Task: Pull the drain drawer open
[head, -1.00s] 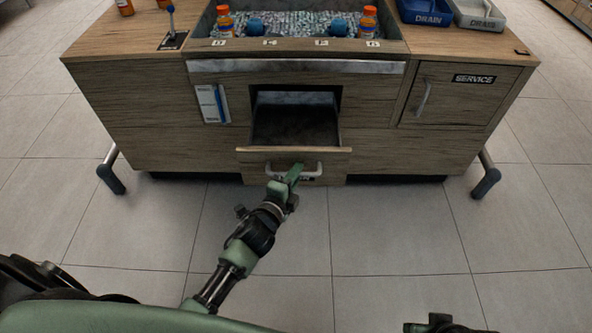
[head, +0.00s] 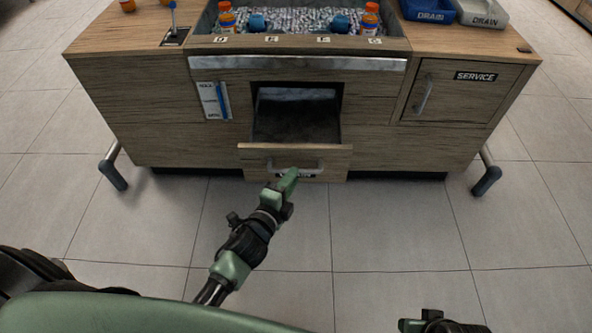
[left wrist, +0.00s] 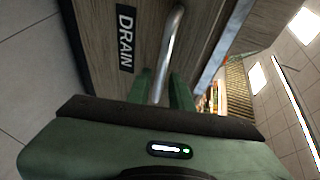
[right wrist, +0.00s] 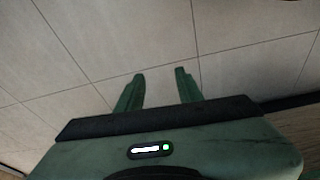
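The drain drawer (head: 293,152) is pulled out of the cabinet front at low centre, and its dark inside shows from above. Its light handle (head: 306,160) crosses the drawer front. My left gripper (head: 293,173) is just in front of the handle. In the left wrist view its two fingers (left wrist: 160,85) stand apart, with the metal handle bar (left wrist: 172,45) seen between them, next to the DRAIN label (left wrist: 125,38). I see no firm hold on the bar. My right gripper (right wrist: 160,80) is open and empty above the floor tiles.
The cabinet has a SERVICE door (head: 448,92) at right and a white and blue gauge (head: 213,101) left of the drawer opening. Metal feet (head: 486,180) stick out at both lower sides. The tiled floor in front is clear.

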